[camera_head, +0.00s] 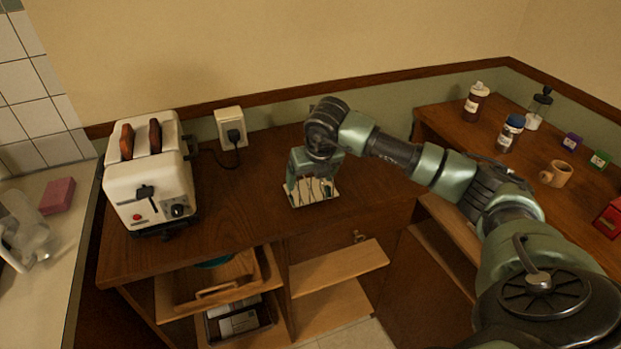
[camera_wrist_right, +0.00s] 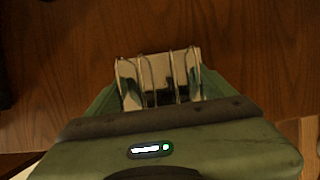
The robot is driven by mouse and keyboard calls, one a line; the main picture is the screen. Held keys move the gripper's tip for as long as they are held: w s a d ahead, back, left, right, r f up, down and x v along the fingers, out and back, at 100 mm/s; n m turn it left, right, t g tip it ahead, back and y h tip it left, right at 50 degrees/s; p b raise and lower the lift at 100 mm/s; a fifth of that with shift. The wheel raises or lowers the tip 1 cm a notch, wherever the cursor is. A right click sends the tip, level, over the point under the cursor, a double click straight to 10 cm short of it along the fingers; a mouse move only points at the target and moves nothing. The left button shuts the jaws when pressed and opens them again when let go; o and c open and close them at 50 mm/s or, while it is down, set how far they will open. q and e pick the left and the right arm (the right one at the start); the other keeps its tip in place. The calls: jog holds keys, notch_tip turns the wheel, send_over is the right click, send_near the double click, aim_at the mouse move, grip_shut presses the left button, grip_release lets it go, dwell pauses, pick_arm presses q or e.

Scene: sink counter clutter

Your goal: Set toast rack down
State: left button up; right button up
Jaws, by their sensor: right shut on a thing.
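The toast rack (camera_head: 322,193) has a pale flat base and thin wire dividers. It is at the wooden counter (camera_head: 250,205), right of the toaster. My right gripper (camera_head: 313,184) comes down from above and is shut on the rack. In the right wrist view the rack (camera_wrist_right: 158,66) shows between the fingers of my right gripper (camera_wrist_right: 160,98), over bare wood. The gripper hides part of the rack. I cannot tell whether the base touches the counter. My left gripper is not in view.
A white toaster (camera_head: 150,183) with two toast slices stands to the left, near a wall socket (camera_head: 231,127). An open drawer (camera_head: 225,280) and shelf (camera_head: 340,272) jut out below. Bottles (camera_head: 475,102) and a mug (camera_head: 556,173) stand on the right counter. Wood around the rack is clear.

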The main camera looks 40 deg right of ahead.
jog(key=shift+f, duration=0.4)
jog(key=shift+f, duration=0.1)
jog(key=o, duration=1.6)
jog(key=b+v, duration=0.2)
jog(key=v, duration=1)
jog(key=shift+s+b, duration=0.1)
jog(key=shift+b, duration=0.2)
